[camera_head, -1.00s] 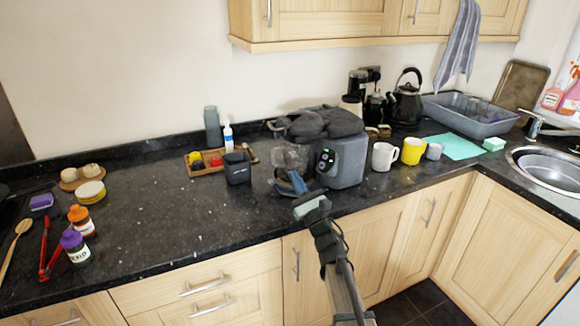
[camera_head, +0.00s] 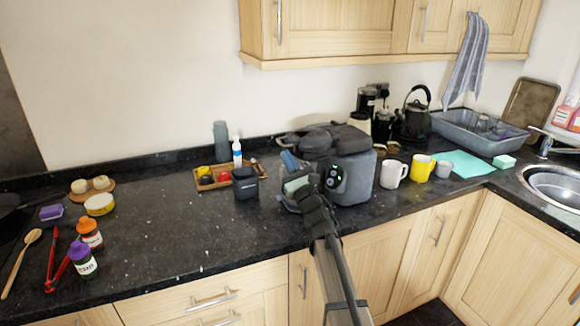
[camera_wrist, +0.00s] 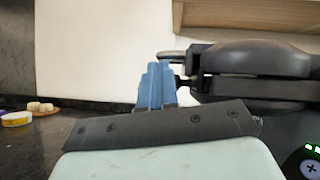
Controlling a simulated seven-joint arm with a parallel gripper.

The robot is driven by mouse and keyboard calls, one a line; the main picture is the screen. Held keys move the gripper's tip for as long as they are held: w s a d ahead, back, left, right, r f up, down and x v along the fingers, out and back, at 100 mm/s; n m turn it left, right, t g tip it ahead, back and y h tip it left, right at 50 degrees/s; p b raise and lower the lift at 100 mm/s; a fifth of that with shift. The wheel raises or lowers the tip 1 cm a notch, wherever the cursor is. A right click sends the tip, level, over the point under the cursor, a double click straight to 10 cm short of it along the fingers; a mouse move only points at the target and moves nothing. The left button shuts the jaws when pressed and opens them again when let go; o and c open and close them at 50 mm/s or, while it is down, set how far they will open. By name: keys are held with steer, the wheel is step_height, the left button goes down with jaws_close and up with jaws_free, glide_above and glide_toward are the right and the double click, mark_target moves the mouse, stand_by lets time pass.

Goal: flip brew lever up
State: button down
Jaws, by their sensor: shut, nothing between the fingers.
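The coffee machine (camera_head: 355,182) is grey with a dark rounded top (camera_head: 335,140) and a lit control panel. A dark loop-like bar (camera_head: 284,139), which looks like the brew lever, juts left from its top. In the wrist view this bar (camera_wrist: 172,55) appears right beside my fingertips. My gripper (camera_head: 288,158) has blue fingers, shut together and empty, pointing up in front of the machine's left side. The fingers also show in the wrist view (camera_wrist: 156,85). I cannot tell whether they touch the bar. My pale hand hides part of the machine's lower front.
A dark container (camera_head: 245,184) and a wooden tray (camera_head: 210,187) stand left of the machine. A white mug (camera_head: 393,174) and a yellow mug (camera_head: 420,168) stand to its right. Wall cabinets (camera_head: 330,30) hang above. The counter at left centre is largely clear.

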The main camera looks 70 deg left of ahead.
steer(key=shift+r, duration=0.1)
stand_by(0.3)
steer(key=shift+w+r+m+t, duration=0.7)
steer(key=shift+r+m, duration=0.3)
steer(key=shift+r, duration=1.25)
steer(key=shift+w+r+m+t, duration=0.75)
steer(key=shift+r+m, duration=0.25)
steer(key=shift+r, duration=1.3)
steer(key=shift+w+r+m+t, duration=0.7)
steer(key=shift+r+m, duration=0.3)
steer(key=shift+r, duration=1.25)
steer(key=s+d+f, duration=0.5)
steer(key=d+f, duration=0.3)
steer(key=d, duration=0.1)
steer(key=shift+s, duration=0.25)
